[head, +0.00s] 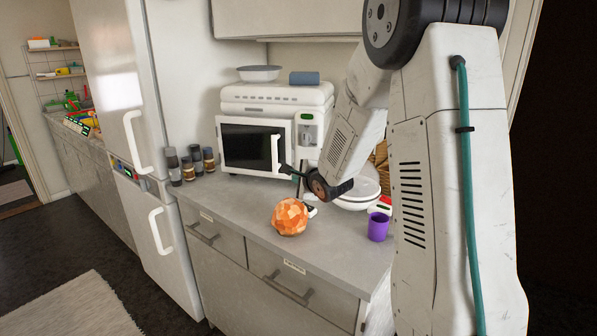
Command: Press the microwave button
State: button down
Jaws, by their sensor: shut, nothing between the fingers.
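The white microwave (268,130) stands on the grey counter, with a dark door window and a white vertical handle (275,155). Its narrow control panel (308,130) is on the right side of the front, with a small green display (307,116) at the top. Single buttons are too small to tell apart, and the panel's lower part is partly hidden by my arm. My gripper (287,169) is dark and shut, with nothing in it. It shows in front of the microwave near the lower end of the handle; whether it touches cannot be told.
An orange faceted ball (290,217) and a purple cup (378,227) stand on the counter (240,205) near its front. Several dark jars (189,164) stand left of the microwave. A bowl (259,73) and a blue block (304,78) sit on top. A white lidded dish (357,193) is to the right.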

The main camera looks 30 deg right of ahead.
jog(key=shift+s+d+f+g, duration=0.15)
jog(key=shift+s+f, duration=0.15)
jog(key=shift+f, duration=0.35)
jog(key=shift+s+f+g, duration=0.15)
jog(key=shift+s+f, duration=0.15)
jog(key=shift+f, duration=0.3)
jog(key=shift+w+d+f, duration=0.25)
jog(key=shift+d, duration=0.25)
jog(key=shift+a+r, duration=0.2)
jog(key=shift+w+d+r, duration=0.1)
jog(key=shift+w+d, duration=0.25)
jog(key=shift+w, duration=0.15)
jog(key=shift+w+d+r, duration=0.1)
jog(key=shift+w+d, duration=2.45)
jog(key=shift+d, duration=0.2)
jog(key=shift+w+d, duration=0.25)
jog(key=shift+w, duration=0.2)
